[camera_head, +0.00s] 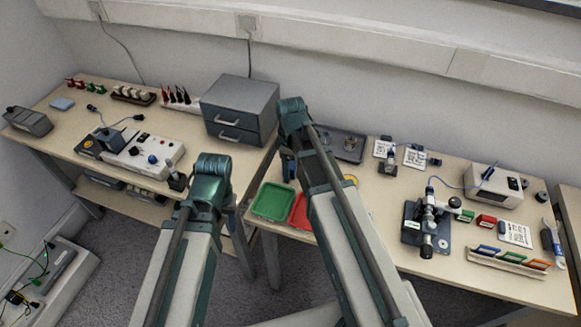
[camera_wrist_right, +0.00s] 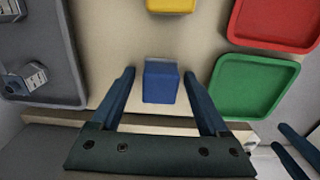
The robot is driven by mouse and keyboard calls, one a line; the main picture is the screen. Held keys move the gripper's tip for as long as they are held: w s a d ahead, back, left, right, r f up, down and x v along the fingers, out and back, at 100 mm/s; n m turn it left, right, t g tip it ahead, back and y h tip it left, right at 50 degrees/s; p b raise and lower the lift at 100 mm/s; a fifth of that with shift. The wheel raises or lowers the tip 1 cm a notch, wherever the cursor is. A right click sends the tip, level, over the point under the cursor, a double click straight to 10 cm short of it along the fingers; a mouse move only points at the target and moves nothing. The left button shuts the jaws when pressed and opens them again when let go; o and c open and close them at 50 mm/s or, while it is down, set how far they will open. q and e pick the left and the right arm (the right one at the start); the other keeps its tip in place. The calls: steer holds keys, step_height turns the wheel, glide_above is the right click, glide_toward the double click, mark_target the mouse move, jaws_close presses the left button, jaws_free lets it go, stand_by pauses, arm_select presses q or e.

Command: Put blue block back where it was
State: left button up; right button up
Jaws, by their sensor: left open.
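The blue block (camera_wrist_right: 161,82) is on the pale table top in the right wrist view. My right gripper (camera_wrist_right: 161,78) is open, with one finger on each side of the block and a gap visible on both sides. In the head view, my right gripper (camera_head: 288,166) is low over the table beside the drawer unit; my arm hides the block there. My left gripper (camera_head: 229,220) is partly hidden by its arm, left of the green tray. Its two separated fingers also show in the right wrist view (camera_wrist_right: 298,152).
A grey tray (camera_wrist_right: 76,62) holding small metal parts is opposite. A grey drawer unit (camera_head: 240,107) and a microscope-like device (camera_head: 427,222) stand on the tables.

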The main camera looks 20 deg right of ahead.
mark_target(291, 165)
stand_by(0.3)
step_height(291, 165, up, 12)
steer(key=p, duration=1.3)
steer(key=s+a+m+h, duration=0.1)
steer(key=s+a+m, duration=0.6)
steer(key=s+a, duration=0.3)
steer(key=s, duration=0.4)
steer(key=shift+s+a+r+b, duration=0.15)
steer(key=shift+a+r+b, duration=0.1)
steer(key=shift+b, duration=0.1)
steer(key=shift+d, duration=0.1)
